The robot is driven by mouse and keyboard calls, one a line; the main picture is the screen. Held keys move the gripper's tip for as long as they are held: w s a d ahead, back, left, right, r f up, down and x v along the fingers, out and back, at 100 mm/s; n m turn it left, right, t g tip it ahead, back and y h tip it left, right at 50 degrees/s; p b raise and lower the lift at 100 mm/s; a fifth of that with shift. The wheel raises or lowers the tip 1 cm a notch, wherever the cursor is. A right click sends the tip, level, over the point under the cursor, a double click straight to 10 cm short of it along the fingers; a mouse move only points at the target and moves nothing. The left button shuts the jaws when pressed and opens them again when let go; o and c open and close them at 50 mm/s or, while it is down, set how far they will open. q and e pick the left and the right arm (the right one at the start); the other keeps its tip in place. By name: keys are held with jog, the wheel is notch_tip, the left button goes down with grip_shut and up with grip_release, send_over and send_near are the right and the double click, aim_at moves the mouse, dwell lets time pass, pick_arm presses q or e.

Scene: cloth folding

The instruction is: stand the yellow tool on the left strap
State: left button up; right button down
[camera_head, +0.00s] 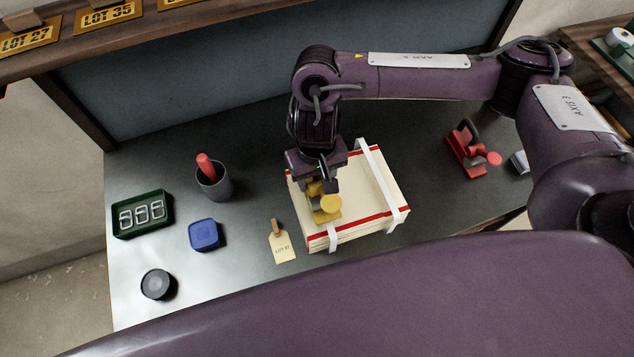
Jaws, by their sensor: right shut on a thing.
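My right gripper (324,182) comes down over the left part of a bundle of cream cloth (375,178) with red edge bands. It is shut on the upper part of the yellow tool (329,206). The tool looks upright, with its foot low over the bundle's top near the front left. The left strap (333,234) is white and shows at the bundle's front edge, just below the tool. The tool and gripper hide its run across the top. I cannot tell whether the foot touches it. The right strap (379,178) is in plain view. My left gripper is not in view.
A red tool (467,152) stands right of the bundle. To the left are a tag (281,246), a grey cup (214,184) with a red stick, a blue case (205,235), a green tray (142,214) and a black round tin (157,284). The table (240,290) is clear between them.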

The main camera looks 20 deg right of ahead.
aim_at(317, 185)
notch_tip(317, 185, down, 2)
jog(key=shift+a+f+b, duration=0.1)
jog(key=shift+f+b, duration=0.15)
jog(key=shift+b, duration=0.1)
jog(key=shift+f, duration=0.2)
jog(key=shift+f, duration=0.1)
jog(key=c, duration=0.6)
grip_release()
jog(key=shift+c, duration=0.2)
jog(key=shift+s, duration=0.1)
